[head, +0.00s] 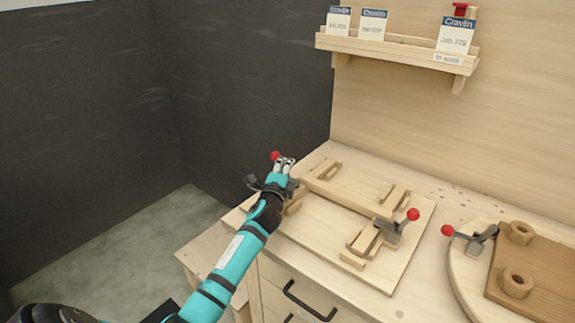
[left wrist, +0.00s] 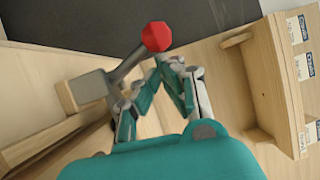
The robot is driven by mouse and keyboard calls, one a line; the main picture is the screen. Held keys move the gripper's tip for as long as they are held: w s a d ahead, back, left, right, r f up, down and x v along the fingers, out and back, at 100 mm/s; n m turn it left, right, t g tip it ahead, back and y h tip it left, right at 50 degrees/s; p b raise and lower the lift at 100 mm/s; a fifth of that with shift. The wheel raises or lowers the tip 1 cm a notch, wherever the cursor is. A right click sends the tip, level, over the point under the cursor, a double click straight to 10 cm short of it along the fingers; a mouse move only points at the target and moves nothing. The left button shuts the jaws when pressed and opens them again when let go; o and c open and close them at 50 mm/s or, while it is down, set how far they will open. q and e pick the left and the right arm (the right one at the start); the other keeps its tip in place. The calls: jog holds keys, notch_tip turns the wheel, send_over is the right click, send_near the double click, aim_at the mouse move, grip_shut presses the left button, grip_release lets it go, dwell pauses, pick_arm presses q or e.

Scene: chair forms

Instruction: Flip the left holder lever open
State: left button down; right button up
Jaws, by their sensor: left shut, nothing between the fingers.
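The left holder lever has a red knob (head: 275,156) at the far left of the wooden fixture board (head: 318,222). In the left wrist view, its red knob (left wrist: 157,37) sits at the top of a grey lever arm (left wrist: 126,64) that slants up from a grey base (left wrist: 92,86). My left gripper (head: 286,161) is shut and empty, right beside the knob. In the left wrist view its fingertips (left wrist: 168,63) are just below and right of the knob; I cannot tell whether they touch. The gripper hides most of the lever in the head view. My right gripper is out of view.
A second lever with a red knob (head: 413,214) stands on the board's right side. A third red-knobbed lever (head: 447,230) is on the round board at right. A wooden shelf with cards (head: 392,48) hangs above. Drawers (head: 290,283) are below the bench.

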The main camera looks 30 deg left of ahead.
aim_at(274, 160)
pick_arm(q)
jog(key=a+n+p, duration=0.1)
jog(key=p, duration=0.2)
jog(key=a+n+g+h+p, duration=0.1)
jog(key=n+p, duration=0.1)
jog(key=p, duration=0.1)
jog(key=a+r+n+g+p, duration=0.1)
jog(key=n+p, duration=0.1)
jog(key=p, duration=0.1)
jog(key=shift+w+a, duration=0.1)
jog(key=shift+a+f+n+g+h+p, duration=0.35)
jog(key=shift+a+n+h+p, duration=0.1)
jog(key=shift+n+h+p, duration=0.2)
jog(key=shift+a+f, duration=0.15)
jog(key=shift+f, duration=0.1)
jog(key=shift+w+a+f, duration=0.1)
jog(key=shift+a+f, duration=0.25)
jog(key=shift+a, duration=0.05)
jog(key=shift+a+f+b, duration=0.5)
jog(key=shift+a+f, duration=0.05)
jog(key=shift+f, duration=0.05)
jog(key=shift+r, duration=0.1)
